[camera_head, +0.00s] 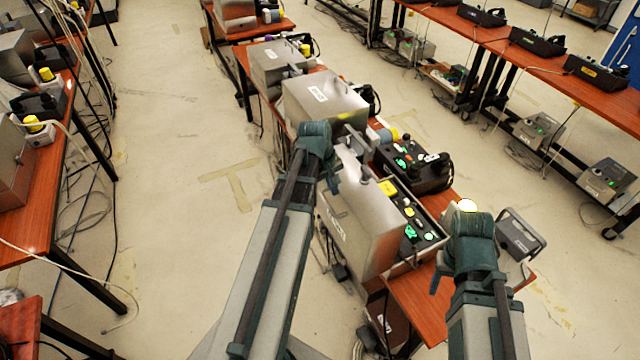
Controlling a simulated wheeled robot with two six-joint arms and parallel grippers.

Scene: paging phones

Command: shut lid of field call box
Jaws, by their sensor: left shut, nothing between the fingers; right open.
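The field call box (360,228) is a silver metal case on the orange bench at the centre. Its control panel (412,228), with yellow and green lit buttons, is exposed on the right, so the lid looks open; a broad metal face stands left of the panel. My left gripper (352,146) is shut and empty, just beyond the box's far end; I cannot tell whether it touches anything. My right gripper (468,214) is open and empty, right of the panel and apart from it; its fingers are mostly hidden by the wrist.
A black phone unit (412,164) sits on the bench behind the panel. Another silver case (318,98) stands further back. A grey handled box (520,234) is right of my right gripper. Benches flank both sides, with open floor (200,150) to the left.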

